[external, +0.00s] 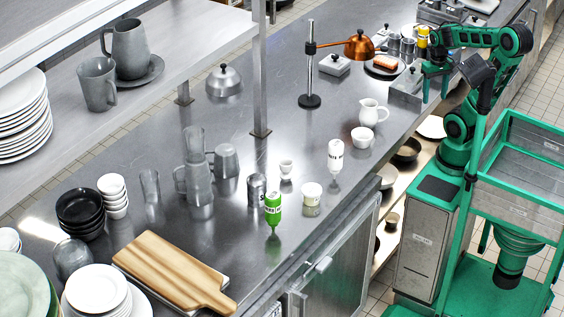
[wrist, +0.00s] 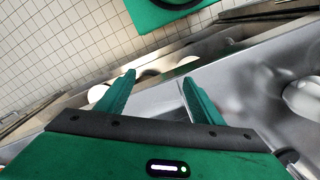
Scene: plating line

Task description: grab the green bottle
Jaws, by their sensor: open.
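The green bottle (external: 273,210) has a white label and stands on the steel counter (external: 230,260), near its front edge. My gripper (external: 435,82) is at the far right end of the counter, well away from the bottle. In the wrist view my gripper (wrist: 158,88) has its two green fingers spread apart with nothing between them. The bottle does not show in the wrist view.
A white bottle (external: 335,157), a small tub (external: 311,196) and a dark can (external: 257,188) stand around the green bottle. A white pitcher (external: 372,113) and a slim stand (external: 310,70) are between my gripper and it. A wooden board (external: 170,270) lies left.

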